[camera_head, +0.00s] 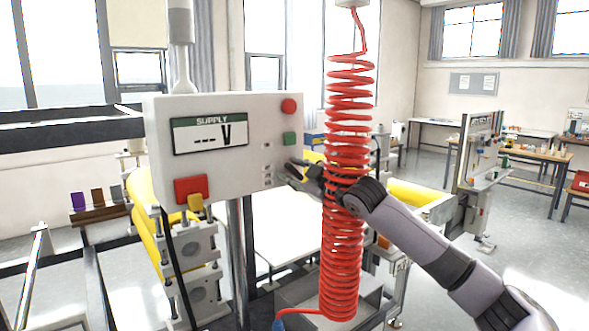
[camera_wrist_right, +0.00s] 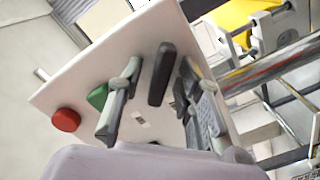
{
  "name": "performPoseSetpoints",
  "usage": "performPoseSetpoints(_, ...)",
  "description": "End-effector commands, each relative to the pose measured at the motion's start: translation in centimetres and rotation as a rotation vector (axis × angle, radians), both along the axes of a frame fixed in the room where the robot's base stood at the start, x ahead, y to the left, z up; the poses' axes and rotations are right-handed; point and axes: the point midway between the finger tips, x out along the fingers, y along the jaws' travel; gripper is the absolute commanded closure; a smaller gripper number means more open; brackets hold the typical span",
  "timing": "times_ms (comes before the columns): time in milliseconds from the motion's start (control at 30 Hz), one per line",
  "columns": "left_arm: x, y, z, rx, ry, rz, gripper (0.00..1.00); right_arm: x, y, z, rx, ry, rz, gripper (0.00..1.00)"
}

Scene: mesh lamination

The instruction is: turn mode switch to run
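The white control box (camera_head: 225,185) hangs at left centre in the head view, with a "SUPPLY" display, a red button and a green button. My right gripper (camera_head: 294,170) is at the box's right edge, below the green button. In the right wrist view the gripper (camera_wrist_right: 158,70) is open, one finger on each side of a dark elongated handle (camera_wrist_right: 161,74), which looks like the mode switch. Whether the fingers touch it I cannot tell. The switch's position labels are not readable. My left gripper is not in view.
A coiled red hose (camera_head: 342,255) hangs beside my right arm, overlapping it in the head view. A red block (camera_head: 191,188) sits at the box's lower left. Yellow rollers (camera_head: 146,215) are below and behind. Workbenches stand farther back right, with open floor between.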

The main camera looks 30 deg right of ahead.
Motion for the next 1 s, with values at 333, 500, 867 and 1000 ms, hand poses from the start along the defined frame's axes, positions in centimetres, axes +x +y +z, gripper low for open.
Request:
performPoseSetpoints(333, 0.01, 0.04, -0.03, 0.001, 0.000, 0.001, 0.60, -0.04, -0.01, -0.04, 0.001, 0.000, 0.000, 0.80)
performPoseSetpoints(500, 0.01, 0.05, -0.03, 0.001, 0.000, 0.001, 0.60, -0.04, -0.02, -0.03, 0.001, 0.000, 0.000, 0.91)
performPoseSetpoints(867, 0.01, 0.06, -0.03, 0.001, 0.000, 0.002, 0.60, -0.04, 0.00, -0.07, 0.001, 0.001, 0.000, 1.00)
performPoseSetpoints(1000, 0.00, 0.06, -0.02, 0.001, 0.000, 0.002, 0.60, -0.04, 0.00, -0.08, 0.005, 0.002, 0.000, 1.00)
